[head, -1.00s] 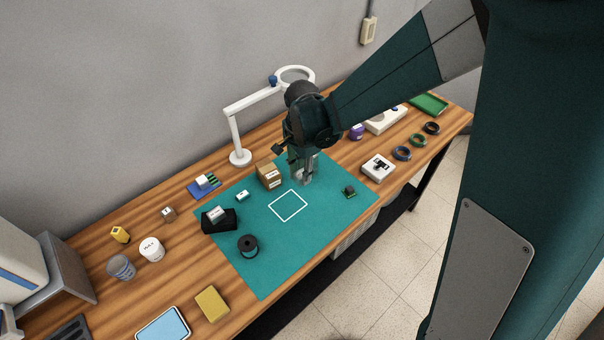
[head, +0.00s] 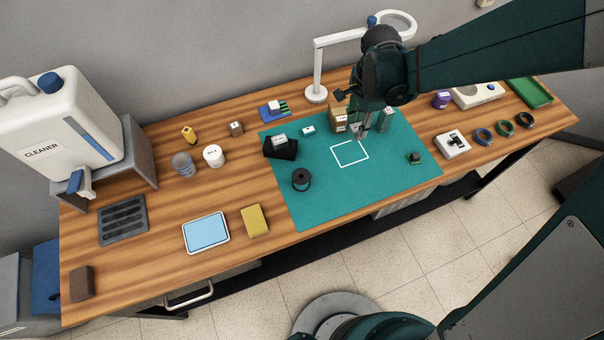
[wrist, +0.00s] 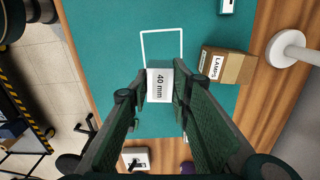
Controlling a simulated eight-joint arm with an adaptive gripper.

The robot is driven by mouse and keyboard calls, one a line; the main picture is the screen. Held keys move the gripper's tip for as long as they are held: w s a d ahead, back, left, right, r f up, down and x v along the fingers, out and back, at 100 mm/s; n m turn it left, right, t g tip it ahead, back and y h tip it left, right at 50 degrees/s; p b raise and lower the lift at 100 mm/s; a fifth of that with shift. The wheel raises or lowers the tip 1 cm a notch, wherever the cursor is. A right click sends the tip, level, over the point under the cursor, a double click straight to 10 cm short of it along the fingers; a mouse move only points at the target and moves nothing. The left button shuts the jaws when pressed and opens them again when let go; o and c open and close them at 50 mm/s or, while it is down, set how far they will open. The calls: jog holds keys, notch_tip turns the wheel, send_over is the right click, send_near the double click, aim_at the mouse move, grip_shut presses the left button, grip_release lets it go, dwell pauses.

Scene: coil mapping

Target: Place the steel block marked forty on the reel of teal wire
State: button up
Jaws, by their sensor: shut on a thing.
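The steel block marked "40 mm" (wrist: 160,84) is between the fingertips of my gripper (wrist: 160,92) in the wrist view, with its marked face towards the camera. My gripper (head: 362,130) is shut on it over the teal mat, just right of the cardboard box in the head view. Whether the block touches the mat is unclear. Three wire reels stand in a row on the wood at the right: a blue one (head: 484,136), a green-teal one (head: 506,128) and a dark one (head: 525,119). They are apart from my gripper.
The cardboard box (wrist: 228,66) marked "LAMPS" stands close to my gripper. A white-outlined square (head: 350,153) is bare. A black spool (head: 301,180) and small green part (head: 415,158) lie on the mat. A white device (head: 452,144) stands between mat and reels.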

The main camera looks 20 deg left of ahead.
notch_tip(320, 180, up, 5)
jog(key=n, duration=0.1)
send_over(301, 176)
jog(key=shift+f, duration=0.2)
jog(key=shift+f+b, duration=0.4)
jog(key=shift+f, duration=2.55)
jog(key=shift+f, duration=2.05)
jog(key=shift+f+b, duration=0.2)
jog(key=shift+b, duration=0.2)
jog(key=o, duration=1)
jog(key=shift+c, duration=0.2)
jog(key=shift+r+p, duration=0.25)
jog(key=shift+p, duration=0.05)
